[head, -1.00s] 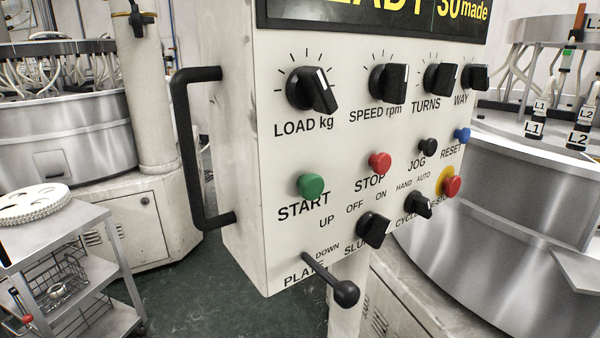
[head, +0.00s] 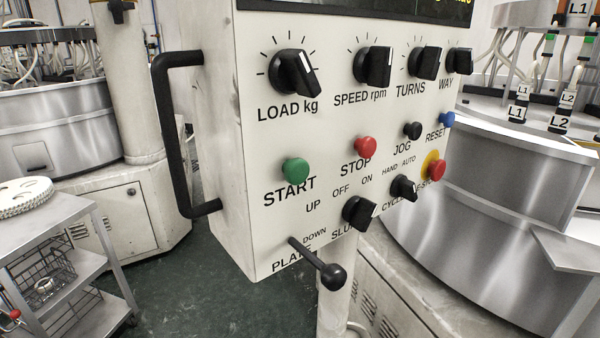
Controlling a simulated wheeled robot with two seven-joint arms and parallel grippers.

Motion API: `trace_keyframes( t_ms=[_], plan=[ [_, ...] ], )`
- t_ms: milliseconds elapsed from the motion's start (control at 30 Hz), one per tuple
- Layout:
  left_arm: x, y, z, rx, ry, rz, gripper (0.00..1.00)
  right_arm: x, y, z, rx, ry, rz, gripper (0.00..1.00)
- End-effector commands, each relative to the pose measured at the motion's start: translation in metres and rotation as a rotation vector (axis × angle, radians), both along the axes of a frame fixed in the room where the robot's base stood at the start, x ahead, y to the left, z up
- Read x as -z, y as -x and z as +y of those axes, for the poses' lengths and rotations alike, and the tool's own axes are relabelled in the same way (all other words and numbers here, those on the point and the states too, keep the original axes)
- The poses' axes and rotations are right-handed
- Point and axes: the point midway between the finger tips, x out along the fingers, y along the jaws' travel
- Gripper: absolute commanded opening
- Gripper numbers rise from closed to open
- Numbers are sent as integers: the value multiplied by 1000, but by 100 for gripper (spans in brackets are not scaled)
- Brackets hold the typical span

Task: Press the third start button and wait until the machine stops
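The control panel (head: 225,150) is a pale box facing me at an angle. Its green START button (head: 295,171) is the only green button in view. A red STOP button (head: 366,147), a black JOG button (head: 413,130) and a blue RESET button (head: 446,119) sit to its right. A red stop button on a yellow base (head: 436,169) is at the far right. The dark display (head: 340,5) is mostly cut off by the top edge, so its text cannot be read. Neither of my grippers is in view.
A black handle (head: 170,140) stands out from the panel's left side. A PLATE lever (head: 331,275) juts forward below. Large steel machines (head: 62,130) (head: 490,200) stand behind on both sides. A trolley (head: 60,235) with white discs is at left.

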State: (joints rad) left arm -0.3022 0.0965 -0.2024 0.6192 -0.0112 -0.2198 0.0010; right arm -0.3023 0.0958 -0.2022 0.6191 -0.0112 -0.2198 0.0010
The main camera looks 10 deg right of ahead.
Motion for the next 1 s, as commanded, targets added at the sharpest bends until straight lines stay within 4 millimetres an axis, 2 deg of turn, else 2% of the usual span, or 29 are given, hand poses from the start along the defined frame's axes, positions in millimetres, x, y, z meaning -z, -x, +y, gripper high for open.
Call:
trace_keyframes(
  t_ms=[33,100,1000],
  plan=[
    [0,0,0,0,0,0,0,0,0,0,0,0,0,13],
    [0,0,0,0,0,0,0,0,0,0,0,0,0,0],
    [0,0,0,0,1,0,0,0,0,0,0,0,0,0]
  ],
)
